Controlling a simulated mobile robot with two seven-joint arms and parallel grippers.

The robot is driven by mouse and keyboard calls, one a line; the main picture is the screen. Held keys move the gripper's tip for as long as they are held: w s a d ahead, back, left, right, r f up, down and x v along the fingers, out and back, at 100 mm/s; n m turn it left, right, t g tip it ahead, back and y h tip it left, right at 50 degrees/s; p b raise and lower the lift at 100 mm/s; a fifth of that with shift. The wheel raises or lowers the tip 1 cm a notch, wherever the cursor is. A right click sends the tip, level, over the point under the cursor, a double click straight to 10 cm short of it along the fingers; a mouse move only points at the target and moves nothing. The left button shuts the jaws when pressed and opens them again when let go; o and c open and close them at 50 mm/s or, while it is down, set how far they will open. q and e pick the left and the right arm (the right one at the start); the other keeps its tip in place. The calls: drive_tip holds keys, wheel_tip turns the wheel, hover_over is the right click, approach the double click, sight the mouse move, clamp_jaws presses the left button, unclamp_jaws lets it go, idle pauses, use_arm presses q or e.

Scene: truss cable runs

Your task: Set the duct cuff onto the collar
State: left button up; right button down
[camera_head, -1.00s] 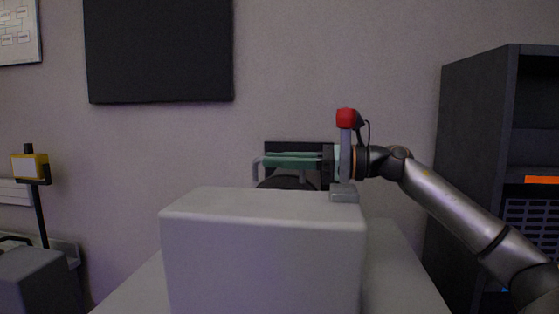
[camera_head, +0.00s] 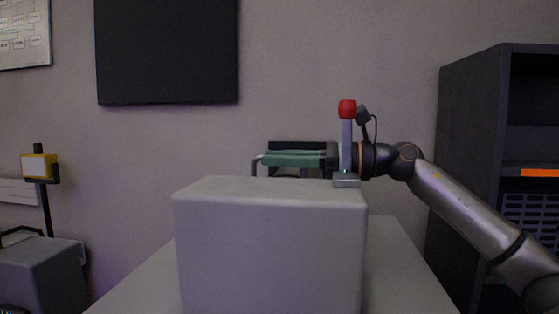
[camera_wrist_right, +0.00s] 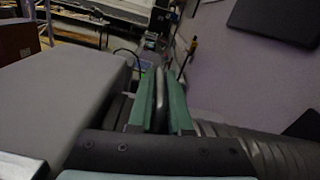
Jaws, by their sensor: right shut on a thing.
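My right gripper (camera_head: 292,159) reaches in from the right, behind and just above the large pale grey box. Its long green fingers also show in the right wrist view (camera_wrist_right: 160,90). They are shut on a thin grey rim, which I take to be the duct cuff (camera_wrist_right: 160,93). A ribbed grey duct (camera_wrist_right: 275,152) shows beside the fingers at lower right in that view. In the head view the box hides most of what hangs below the fingers. I cannot make out the collar in either view. My left gripper is not in view.
The large pale grey box (camera_head: 270,245) stands on a pale surface (camera_head: 398,265). A red-topped grey lever (camera_head: 347,110) rises at its right end, close to my right wrist. A dark cabinet (camera_head: 473,125) stands at the right. A yellow device on a post (camera_head: 39,165) stands at the left.

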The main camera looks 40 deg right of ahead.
drive_tip(key=c, duration=0.9)
unclamp_jaws()
drive_tip(key=shift+s+a, duration=0.15)
drive_tip(key=shift+s+d+f+b, duration=0.2)
drive_tip(key=shift+d+b, duration=0.1)
drive_tip(key=shift+b, duration=0.15)
drive_tip(key=b+v, duration=0.4)
drive_tip(key=v, duration=0.2)
drive_tip(key=shift+f+b, duration=0.15)
drive_tip(key=shift+b, duration=0.2)
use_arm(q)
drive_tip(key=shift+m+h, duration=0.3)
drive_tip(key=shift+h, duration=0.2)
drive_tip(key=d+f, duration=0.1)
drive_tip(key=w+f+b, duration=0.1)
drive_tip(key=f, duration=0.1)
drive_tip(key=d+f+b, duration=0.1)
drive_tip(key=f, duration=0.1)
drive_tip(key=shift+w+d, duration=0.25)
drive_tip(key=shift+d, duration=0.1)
use_arm(e)
drive_tip(key=v, duration=0.5)
drive_tip(key=shift+s+d+r, duration=0.3)
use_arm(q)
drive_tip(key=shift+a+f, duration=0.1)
